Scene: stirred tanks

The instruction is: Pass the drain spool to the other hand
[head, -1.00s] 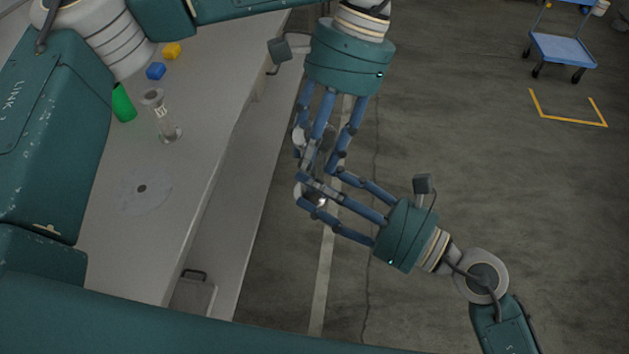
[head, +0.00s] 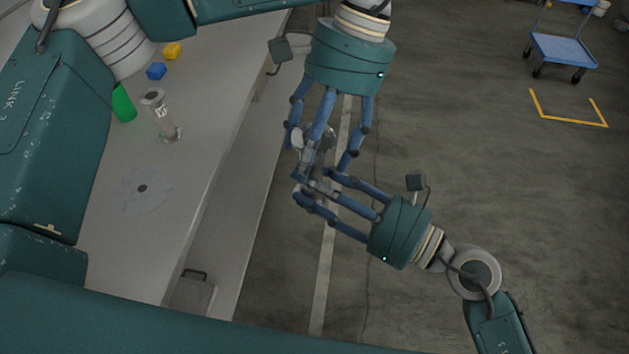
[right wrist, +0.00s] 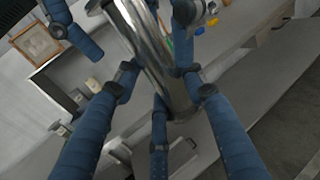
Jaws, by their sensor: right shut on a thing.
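The drain spool (right wrist: 150,55) is a shiny metal tube that fills the upper middle of the right wrist view. In the head view only parts of it (head: 328,138) show between the fingers. My right gripper (head: 315,188), from the lower right, is shut on the spool's lower part. My left gripper (head: 323,152) comes down from above with its fingers spread around the upper part of the spool; it is open. Whether a left finger still touches the spool is hidden. The spool is held in the air beside the bench.
The grey bench (head: 185,220) at left bears a flanged clear tube (head: 162,118), a green cylinder (head: 123,103), a blue block (head: 156,71), a yellow block (head: 172,50) and a flat round patch (head: 147,190). A blue cart (head: 563,50) stands far right. The floor between is clear.

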